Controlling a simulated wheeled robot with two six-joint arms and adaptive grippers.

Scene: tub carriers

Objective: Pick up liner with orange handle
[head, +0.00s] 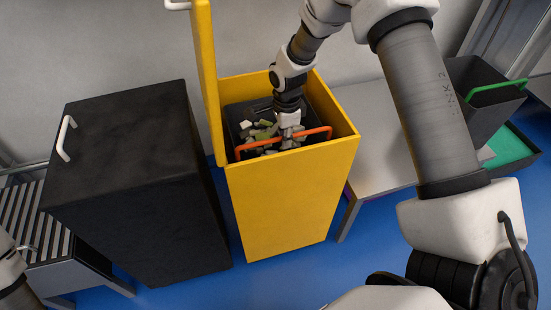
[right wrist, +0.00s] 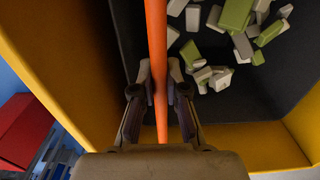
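The liner with the orange handle (head: 283,143) sits inside the tall open yellow bin (head: 287,200). The liner is a dark tub with grey, white and green blocks in it. Its dark inner wall (right wrist: 235,104) and the orange bar (right wrist: 156,30) show in the right wrist view. My right gripper (right wrist: 160,82) reaches down into the bin with one finger on each side of the orange bar, both against it. In the head view the right gripper (head: 289,130) is partly hidden by its own wrist. Only a piece of my left arm shows at the lower left; its gripper is out of view.
The yellow bin's lid stands upright at its left. A closed black bin (head: 130,190) with a white handle is close on the left, beside a slatted roller stand (head: 40,220). A grey table (head: 375,135) on the right bears a green-handled tub (head: 484,100) beside a green tray (head: 512,148).

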